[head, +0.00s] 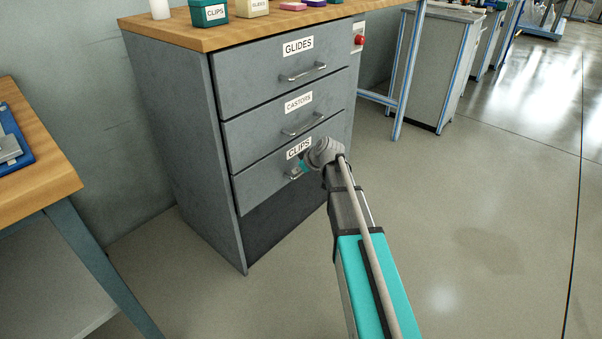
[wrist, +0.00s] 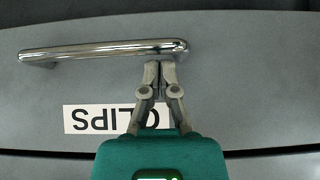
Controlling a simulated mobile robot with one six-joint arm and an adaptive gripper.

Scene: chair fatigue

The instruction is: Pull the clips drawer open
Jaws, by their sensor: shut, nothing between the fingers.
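The clips drawer (head: 252,187) is the lowest of the grey cabinet's three labelled drawers, and its front looks flush with those above. Its CLIPS label (head: 299,147) is upside down in the wrist view (wrist: 88,118). The chrome bar handle (wrist: 95,51) runs across the drawer front; in the head view my wrist hides most of it. My gripper (wrist: 158,68) is shut and empty, with its fingertips at the bar's edge near its right end in the wrist view. I cannot tell whether they touch it. In the head view my wrist hides the fingers.
The glides drawer (head: 258,82) and castors drawer (head: 262,120) sit above, both shut. Labelled boxes stand on the wooden top (head: 190,37). A red button (head: 360,40) is at the cabinet's upper right. A wooden table (head: 48,165) stands at left. The floor (head: 490,220) at right is clear.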

